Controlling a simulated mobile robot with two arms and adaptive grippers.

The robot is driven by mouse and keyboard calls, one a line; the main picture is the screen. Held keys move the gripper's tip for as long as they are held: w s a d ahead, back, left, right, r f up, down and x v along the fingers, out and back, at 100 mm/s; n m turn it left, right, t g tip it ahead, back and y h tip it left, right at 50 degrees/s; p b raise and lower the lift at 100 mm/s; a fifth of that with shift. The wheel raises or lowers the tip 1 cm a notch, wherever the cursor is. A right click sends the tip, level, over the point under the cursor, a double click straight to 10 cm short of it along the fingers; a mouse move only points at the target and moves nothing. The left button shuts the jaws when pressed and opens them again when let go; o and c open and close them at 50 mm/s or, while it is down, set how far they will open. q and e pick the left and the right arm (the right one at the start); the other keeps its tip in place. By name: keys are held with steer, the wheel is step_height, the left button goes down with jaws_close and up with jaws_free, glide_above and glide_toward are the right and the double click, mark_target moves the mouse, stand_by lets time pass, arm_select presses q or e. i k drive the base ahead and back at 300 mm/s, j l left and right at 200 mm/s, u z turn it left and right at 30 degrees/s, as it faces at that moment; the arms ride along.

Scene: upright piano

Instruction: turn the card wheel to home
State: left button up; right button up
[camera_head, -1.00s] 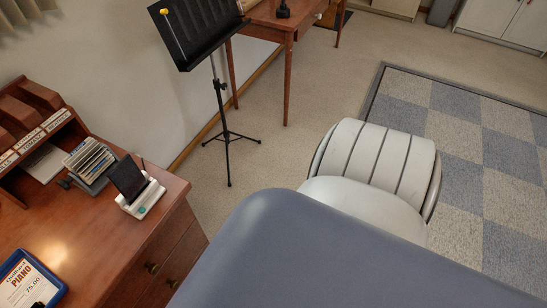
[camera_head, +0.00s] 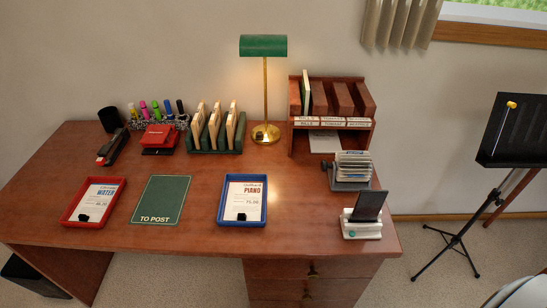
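The card wheel (camera_head: 352,168) is a small rotary file with a fan of pale cards on a grey base. It stands on the right part of the wooden desk (camera_head: 300,205), just behind a white phone stand and in front of the wooden letter rack. A dark knob shows at its left side. The lettering on its cards is too small to read. Neither of my grippers is in view.
A white stand with a dark phone (camera_head: 367,207) is close in front of the wheel. The wooden rack (camera_head: 331,112) is behind it. A green lamp (camera_head: 263,47), blue tray (camera_head: 243,220), red tray (camera_head: 94,221) and green mat (camera_head: 161,199) are further left. A music stand (camera_head: 514,130) is at right.

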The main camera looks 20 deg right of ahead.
mark_target(351, 165)
steer(key=l+u, duration=0.3)
steer(key=k+l+u, duration=0.1)
steer(key=l+u, duration=0.2)
steer(key=l, duration=0.2)
steer(key=k+l+u, duration=0.1)
steer(key=l+u, duration=0.25)
steer(key=k+l+u, duration=0.15)
steer(key=l+u, duration=0.15)
steer(key=k+l+u, duration=0.15)
steer(key=l+u, duration=0.15)
steer(key=l, duration=0.15)
